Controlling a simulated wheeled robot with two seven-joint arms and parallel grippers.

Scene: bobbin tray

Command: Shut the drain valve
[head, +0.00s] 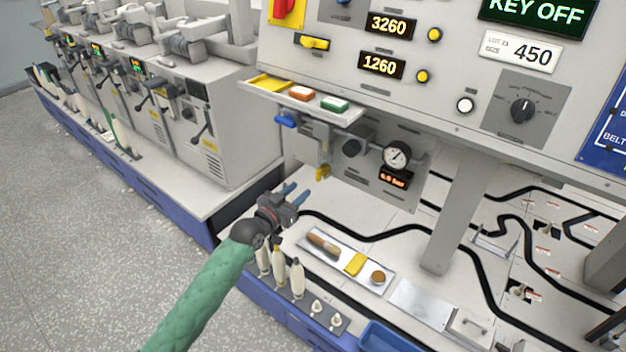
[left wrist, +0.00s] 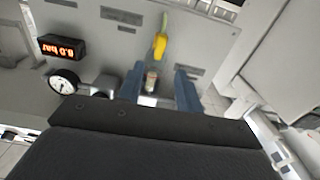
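A small yellow valve handle (head: 322,172) sits low on the grey panel, at the bottom of a filter unit. It looks like the drain valve. In the left wrist view the yellow handle (left wrist: 160,45) is ahead of my fingers and apart from them. My left gripper (head: 293,194) is below and left of the yellow handle in the head view. Its blue fingers (left wrist: 160,88) are spread with a clear gap and hold nothing. I cannot tell whether the valve is open. My right gripper is not in view.
A blue handle (head: 287,120) is above the yellow one. A round gauge (head: 397,155) and a small red display (head: 393,179) are to its right. A tray (head: 374,285) with small items lies below. A ledge (head: 300,101) with coloured pieces overhangs the panel.

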